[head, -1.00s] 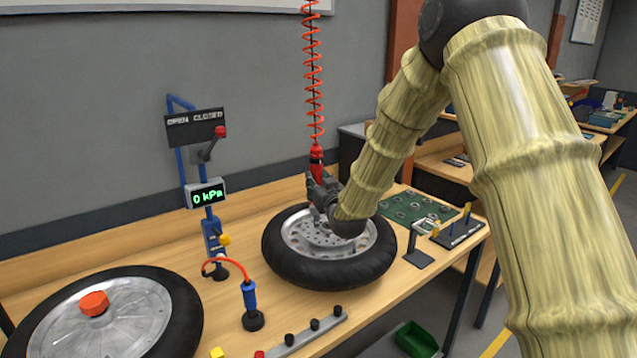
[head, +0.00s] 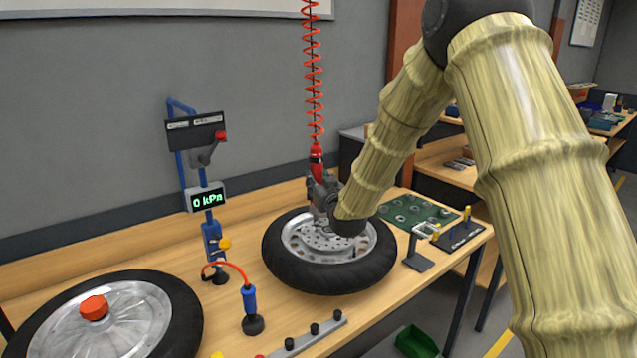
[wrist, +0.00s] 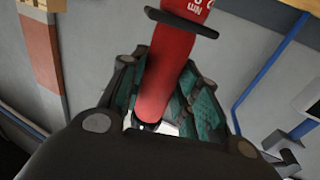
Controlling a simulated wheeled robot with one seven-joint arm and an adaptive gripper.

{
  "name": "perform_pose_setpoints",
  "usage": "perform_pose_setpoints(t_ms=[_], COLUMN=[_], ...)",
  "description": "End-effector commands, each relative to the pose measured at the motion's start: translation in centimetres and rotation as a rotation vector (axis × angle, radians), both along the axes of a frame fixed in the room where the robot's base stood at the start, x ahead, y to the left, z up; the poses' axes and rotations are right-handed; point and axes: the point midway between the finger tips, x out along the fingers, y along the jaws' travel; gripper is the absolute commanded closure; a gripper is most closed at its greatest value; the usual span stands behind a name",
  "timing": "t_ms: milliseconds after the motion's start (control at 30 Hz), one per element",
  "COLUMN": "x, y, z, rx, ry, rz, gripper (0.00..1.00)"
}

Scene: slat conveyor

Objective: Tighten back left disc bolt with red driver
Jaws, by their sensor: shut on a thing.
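The red driver (head: 317,157) hangs upright on a red coiled cord above the wheel. My gripper (head: 321,189) is shut on the driver's body over the back part of the disc. In the wrist view the red driver (wrist: 166,85) lies between my gripper's (wrist: 165,100) dark fingers with green pads. The wheel (head: 330,275) lies flat on the bench with a drilled silver brake disc (head: 322,241) on top. The driver's tip and the back left disc bolt are hidden behind my gripper and wrist, so I cannot tell whether they touch.
A second wheel (head: 165,295) with an orange cap lies at the front left. A blue gauge post (head: 212,240) reading 0 kPa stands left of the disc wheel. A blue tool (head: 249,300) with a red hose stands in front. A green mat (head: 412,212) lies to the right.

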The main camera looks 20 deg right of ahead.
Motion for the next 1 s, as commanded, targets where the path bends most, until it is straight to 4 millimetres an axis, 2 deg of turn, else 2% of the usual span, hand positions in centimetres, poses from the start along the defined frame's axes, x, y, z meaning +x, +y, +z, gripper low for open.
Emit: perform_pose_setpoints(t_ms=[800,1000], x=[0.0,0.0], y=[0.0,0.0], z=[4.8,5.1], rx=[0.000,0.000], ry=[-0.001,0.000], rz=[0.000,0.000], gripper=[1.00,1.00])
